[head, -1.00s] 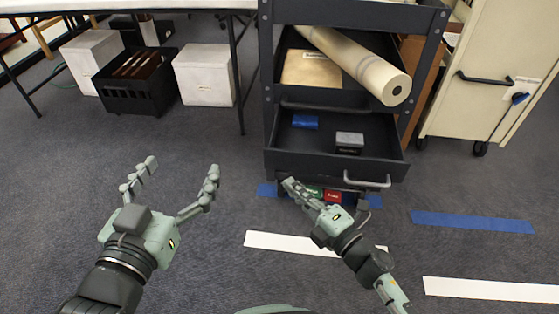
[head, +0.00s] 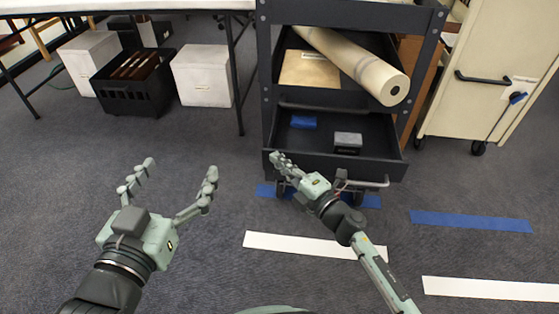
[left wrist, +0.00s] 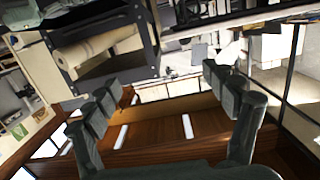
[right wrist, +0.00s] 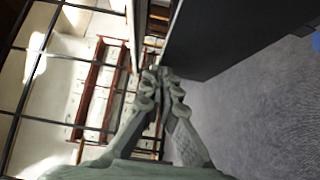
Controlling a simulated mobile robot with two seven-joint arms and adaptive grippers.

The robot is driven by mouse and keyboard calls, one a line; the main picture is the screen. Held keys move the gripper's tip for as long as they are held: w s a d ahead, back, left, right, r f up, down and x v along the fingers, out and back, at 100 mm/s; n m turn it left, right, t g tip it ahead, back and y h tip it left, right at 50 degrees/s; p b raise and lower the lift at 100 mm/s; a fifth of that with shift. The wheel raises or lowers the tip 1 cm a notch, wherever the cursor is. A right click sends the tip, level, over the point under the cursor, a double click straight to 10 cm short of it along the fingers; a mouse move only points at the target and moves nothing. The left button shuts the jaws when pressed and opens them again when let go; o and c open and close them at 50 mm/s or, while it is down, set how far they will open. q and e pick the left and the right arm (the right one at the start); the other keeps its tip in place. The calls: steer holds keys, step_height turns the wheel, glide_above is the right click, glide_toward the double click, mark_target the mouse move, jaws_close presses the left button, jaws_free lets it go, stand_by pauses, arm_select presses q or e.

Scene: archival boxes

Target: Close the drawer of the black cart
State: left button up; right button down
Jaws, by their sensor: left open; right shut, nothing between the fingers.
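The black cart (head: 266,75) stands at the upper middle of the head view. Its lower drawer (head: 375,165) is pulled out towards me, with a metal handle (head: 370,183) on its front. Inside lie a blue item (head: 303,122) and a grey box (head: 348,140). My right gripper (head: 277,158) is shut and empty at the left end of the drawer front; I cannot tell whether it touches. In the right wrist view its fingertips (right wrist: 160,73) are beside a dark panel (right wrist: 220,35). My left gripper (head: 181,167) is open and empty, left of the cart.
A rolled tube (head: 355,65) sticks out above the drawer. White boxes (head: 203,75) and a black crate (head: 135,85) stand under a table (head: 120,5) at left. A cream cabinet (head: 490,65) stands at right. Tape strips (head: 470,222) mark the open carpet.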

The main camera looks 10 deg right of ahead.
mark_target(287, 137)
steer(key=w, duration=0.2)
steer(key=w+d, duration=0.1)
steer(key=w, duration=0.1)
steer(key=w+d+b, duration=0.1)
steer(key=w, duration=0.3)
steer(key=w+d+b, duration=0.1)
steer(key=w, duration=0.1)
steer(key=shift+w+f, duration=0.1)
steer(key=shift+w, duration=0.1)
steer(key=w+b, duration=0.1)
steer(key=w, duration=0.1)
steer(key=w+d+b, duration=0.1)
steer(key=w, duration=0.1)
steer(key=shift+w+d, duration=0.15)
steer(key=shift+w, duration=0.2)
arm_select(q)
steer(key=s+r+t+h, duration=0.2)
steer(key=r+t, duration=0.2)
steer(key=r, duration=0.2)
steer(key=s+d+r+t+h, duration=0.1)
steer(key=r+t, duration=0.3)
steer(key=r, duration=0.3)
steer(key=shift+s+d+r+h, duration=0.2)
steer(key=shift+s+d+h, duration=0.1)
steer(key=shift+s+h, duration=0.1)
arm_select(e)
steer(key=shift+w+d, duration=0.15)
steer(key=shift+w, duration=0.3)
